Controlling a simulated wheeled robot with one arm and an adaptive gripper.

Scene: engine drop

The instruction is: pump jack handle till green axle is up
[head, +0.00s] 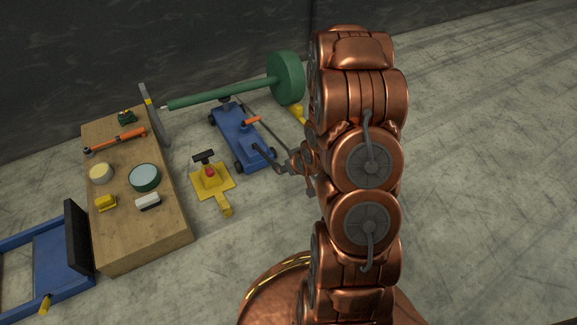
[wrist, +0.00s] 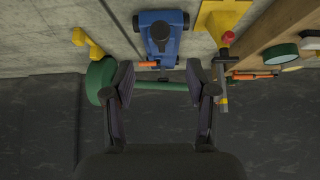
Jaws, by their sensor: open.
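The blue jack (head: 232,124) stands on the floor in the head view, and it shows at the top of the wrist view (wrist: 163,40). An orange grip (head: 252,121), which looks like the jack handle's, sits over the jack; it also shows in the wrist view (wrist: 147,64). The green axle (head: 215,96), with a large green wheel (head: 287,78) at its right end, passes over the jack's far end. My gripper (wrist: 160,82) is open and empty. In the head view it hangs near the jack's front end, apart from the orange grip. I cannot tell whether the axle touches the jack.
A yellow stand (head: 212,181) with a red knob is left of the jack. A wooden bench (head: 145,245) with tools and a grey post (head: 153,116) stand further left. A blue frame (head: 47,292) is at lower left. The floor at right is clear.

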